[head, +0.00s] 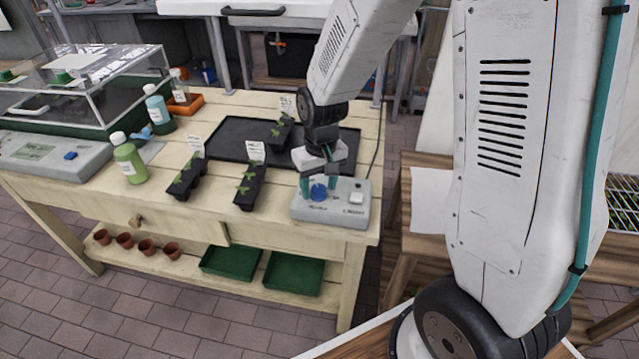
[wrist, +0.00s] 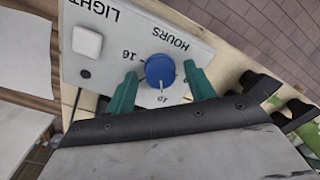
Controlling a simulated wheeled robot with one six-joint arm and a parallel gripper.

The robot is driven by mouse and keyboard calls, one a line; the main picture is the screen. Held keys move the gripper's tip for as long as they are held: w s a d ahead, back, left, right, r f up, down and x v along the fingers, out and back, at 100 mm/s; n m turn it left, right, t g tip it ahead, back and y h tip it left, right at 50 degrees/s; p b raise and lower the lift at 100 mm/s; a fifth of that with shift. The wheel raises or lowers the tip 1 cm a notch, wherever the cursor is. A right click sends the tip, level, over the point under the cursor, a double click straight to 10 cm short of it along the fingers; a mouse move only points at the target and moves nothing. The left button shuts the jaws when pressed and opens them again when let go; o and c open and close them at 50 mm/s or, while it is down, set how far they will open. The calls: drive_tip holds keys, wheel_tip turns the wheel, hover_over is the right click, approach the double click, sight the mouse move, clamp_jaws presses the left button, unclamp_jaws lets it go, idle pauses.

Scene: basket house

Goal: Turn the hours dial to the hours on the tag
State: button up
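The blue hours dial (wrist: 160,68) sits on a grey control box (head: 352,206) at the table's front right corner. In the wrist view the box reads LIGHT and HOURS upside down, with 16 beside the dial. A white pointer mark on the dial faces the bottom of the picture, towards a small number I cannot read surely. My gripper (wrist: 160,72) is over the dial, its green fingers on either side with small gaps. In the head view the dial (head: 318,192) shows between the fingers. White tags stand in the seedling trays (head: 255,152); their writing is too small to read.
A white square button (wrist: 87,41) is on the box beside the dial. A black tray (head: 228,140) lies behind the seedling trays. The table front is clear at centre.

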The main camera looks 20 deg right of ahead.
sight(321, 190)
wheel_tip(321, 190, up, 8)
drive_tip(key=shift+d+f, duration=0.1)
idle(0.5)
idle(0.4)
drive_tip(key=shift+s, duration=0.35)
drive_tip(key=s+d+r, duration=0.1)
drive_tip(key=s+r, duration=0.6)
drive_tip(key=s, duration=0.4)
drive_tip(key=s+d+r+t, duration=0.1)
drive_tip(key=s+r, duration=0.5)
drive_tip(key=s, duration=0.4)
drive_tip(key=shift+s+d+r+m, duration=0.25)
drive_tip(key=shift+s+r+m, duration=0.05)
drive_tip(key=shift+s+r, duration=0.1)
